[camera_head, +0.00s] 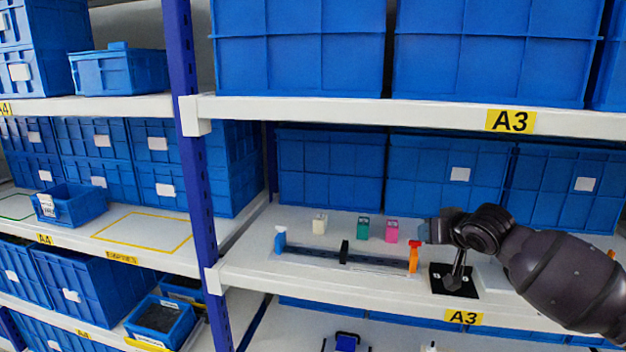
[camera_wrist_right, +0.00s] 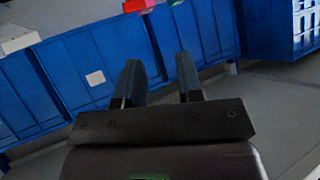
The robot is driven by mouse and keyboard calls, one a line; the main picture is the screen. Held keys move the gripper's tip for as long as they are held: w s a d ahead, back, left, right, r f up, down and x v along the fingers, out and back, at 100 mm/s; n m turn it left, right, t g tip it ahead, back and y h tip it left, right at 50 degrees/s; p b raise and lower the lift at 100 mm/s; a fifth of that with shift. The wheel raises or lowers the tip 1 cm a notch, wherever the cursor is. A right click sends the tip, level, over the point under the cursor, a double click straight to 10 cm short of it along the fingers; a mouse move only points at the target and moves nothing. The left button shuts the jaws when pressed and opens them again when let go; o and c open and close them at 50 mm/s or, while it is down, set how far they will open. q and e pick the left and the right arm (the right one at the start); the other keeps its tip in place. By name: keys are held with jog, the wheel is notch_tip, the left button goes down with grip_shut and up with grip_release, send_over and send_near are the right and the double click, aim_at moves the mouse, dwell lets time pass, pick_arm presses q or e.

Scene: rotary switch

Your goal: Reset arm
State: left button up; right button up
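My right arm comes in from the right in the head view, above the middle shelf marked A3. My right gripper (camera_head: 428,229) is at its end and points left. In the right wrist view its two fingers (camera_wrist_right: 158,75) stand apart with nothing between them. A black square base (camera_head: 455,281) with a short upright part stands on the shelf just below my wrist. My arm hides the top of this upright part, so I cannot tell whether they touch. My left gripper is not in view.
A rail with a black slider (camera_head: 344,252), a blue end (camera_head: 280,240) and an orange end (camera_head: 414,258) lies on the shelf. White (camera_head: 320,224), green (camera_head: 363,228) and pink (camera_head: 392,231) blocks stand behind it. Blue crates (camera_head: 330,170) line the back. An upper shelf edge (camera_head: 350,108) is overhead.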

jog(key=s+a+f+n+t+y, duration=0.2)
jog(key=s+a+f+n+t, duration=0.3)
jog(key=s+f, duration=0.6)
jog(key=s+d+f+m+g+h, duration=0.2)
jog(key=s+d+f, duration=0.1)
jog(key=s+f, duration=0.8)
jog(key=s+d+f+m+g+h, duration=0.2)
jog(key=s+d+f+h, duration=0.1)
jog(key=s+f, duration=0.8)
jog(key=s, duration=0.5)
jog(key=shift+m, duration=0.4)
